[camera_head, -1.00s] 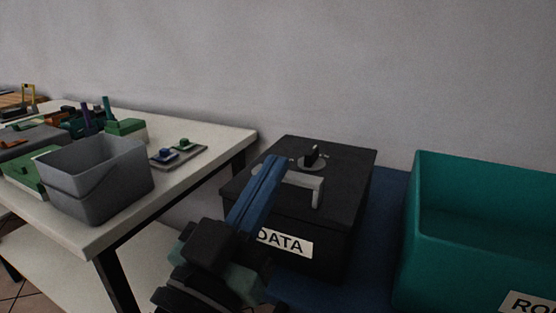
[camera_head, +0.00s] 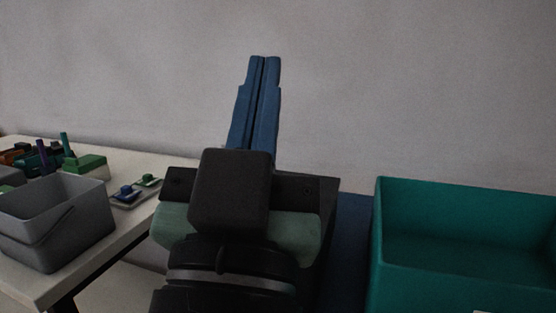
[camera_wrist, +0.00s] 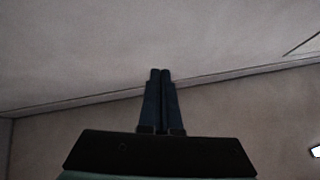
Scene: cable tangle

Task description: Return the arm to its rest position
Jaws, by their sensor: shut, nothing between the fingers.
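My gripper (camera_head: 265,62) stands in the middle of the head view with its blue fingers pointing up, side by side and pressed together. Nothing is between them. In the wrist view the shut fingers (camera_wrist: 160,74) point toward the ceiling and upper wall, with nothing near the tips.
A teal bin (camera_head: 460,275) stands at the right on a blue surface (camera_head: 350,235). At the left, a white table (camera_head: 135,220) holds a grey bin (camera_head: 60,225), a small plate with blue and green parts (camera_head: 133,193) and several green pieces. The wall area above is clear.

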